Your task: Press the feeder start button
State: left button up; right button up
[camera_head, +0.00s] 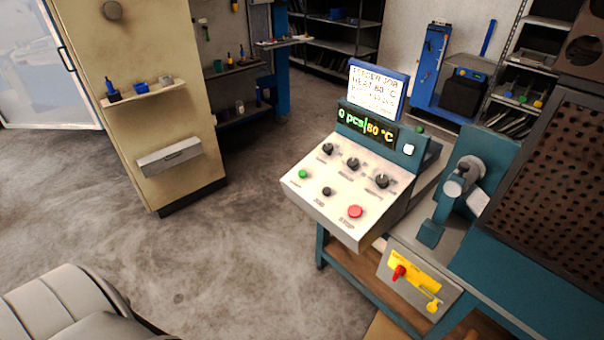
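The feeder control panel (318,206) is a white sloped console right of the middle. A green button (303,174) sits at its left; the small label below it is too blurred to read. A black button (326,191) labelled JOG and a larger red button (355,211) labelled STOP follow to the right. Three black knobs (353,164) sit above them. The display (367,131) reads 0 pcs and 60 °C. A job card (376,91) above reads FEEDER JOB, HEAT 60 °C, with a blurred last line. Neither gripper is in view.
A teal machine (545,255) with a perforated guard (560,160) stands right of the panel. Below is a yellow plate (415,272) with a red switch (399,272). A beige cabinet (150,60) stands at left. Grey floor (250,250) between is clear.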

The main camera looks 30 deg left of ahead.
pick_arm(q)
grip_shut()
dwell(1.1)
